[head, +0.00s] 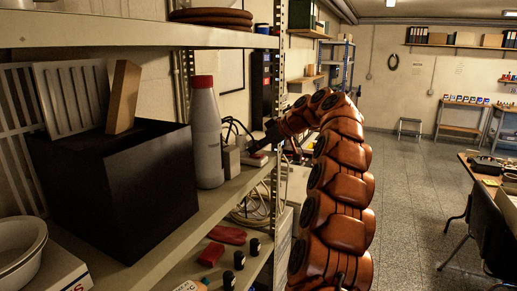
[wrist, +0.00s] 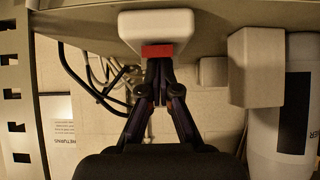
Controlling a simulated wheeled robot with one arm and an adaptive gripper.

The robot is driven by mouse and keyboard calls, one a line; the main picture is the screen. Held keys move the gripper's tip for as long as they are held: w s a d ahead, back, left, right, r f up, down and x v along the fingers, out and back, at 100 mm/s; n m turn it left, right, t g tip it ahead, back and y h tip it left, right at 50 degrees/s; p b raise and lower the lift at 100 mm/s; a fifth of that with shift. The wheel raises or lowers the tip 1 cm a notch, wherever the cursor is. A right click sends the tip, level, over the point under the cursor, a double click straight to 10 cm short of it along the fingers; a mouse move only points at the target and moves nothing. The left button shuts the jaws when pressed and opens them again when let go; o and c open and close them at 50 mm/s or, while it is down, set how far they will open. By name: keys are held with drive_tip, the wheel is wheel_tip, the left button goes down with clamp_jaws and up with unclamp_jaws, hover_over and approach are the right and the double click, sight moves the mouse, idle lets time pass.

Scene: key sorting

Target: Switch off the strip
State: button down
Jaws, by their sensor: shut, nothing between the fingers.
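The strip (wrist: 157,27) is a small white block with a red switch (wrist: 157,51) on the side facing my gripper. In the head view the strip (head: 257,160) sits on the middle shelf, right of the white bottle and partly hidden by my gripper. My gripper (wrist: 160,68) is shut and empty. Its fingertips are right at the red switch in the wrist view; whether they press it I cannot tell. In the head view my gripper (head: 270,141) reaches in from the right, just above the strip. The switch's position cannot be made out.
A white bottle with a red cap (head: 207,135) and a small grey box (head: 230,161) stand left of the strip; the box (wrist: 256,67) is close in the wrist view. Dark cables (wrist: 85,75) hang beside it. A black bin (head: 115,185) stands farther left. A shelf board (head: 130,33) runs above.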

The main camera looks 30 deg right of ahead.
drive_tip(key=shift+w+a+r, duration=0.15)
drive_tip(key=shift+w, duration=0.05)
idle(0.3)
drive_tip(key=shift+s+r, duration=0.2)
drive_tip(key=v, duration=1.1)
drive_tip(key=shift+s+r, duration=0.1)
drive_tip(key=shift+s, duration=0.05)
idle(0.5)
